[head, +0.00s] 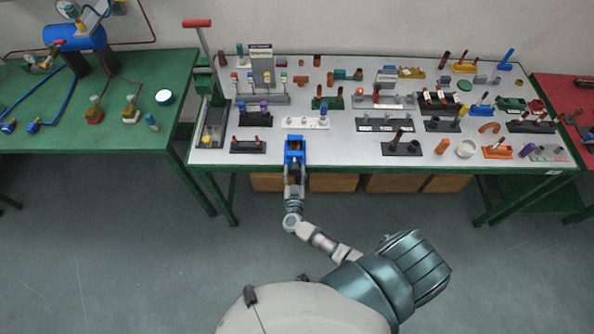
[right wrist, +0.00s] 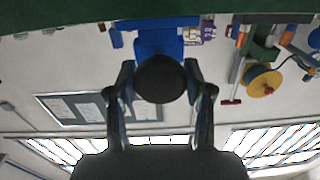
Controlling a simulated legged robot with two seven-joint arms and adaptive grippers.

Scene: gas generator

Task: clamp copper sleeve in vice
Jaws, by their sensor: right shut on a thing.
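The blue vice (head: 295,143) is fixed at the front edge of the grey-topped table. A small brownish patch shows between its jaws, too small to tell whether it is a sleeve. My right gripper (head: 294,168) reaches the front of the vice from below. In the right wrist view its two fingers close around a dark round knob (right wrist: 160,78), with the blue vice body (right wrist: 157,42) behind it. An orange-copper cylinder (head: 442,146) stands near the table's front right. My left gripper is not in view.
The grey tabletop (head: 340,160) carries several black and coloured holders with small parts. A tall green press (head: 205,85) with a red handle stands at its left end. A green table (head: 150,75) is to the left, a red one to the right. Wooden boxes (head: 333,183) sit under the front edge.

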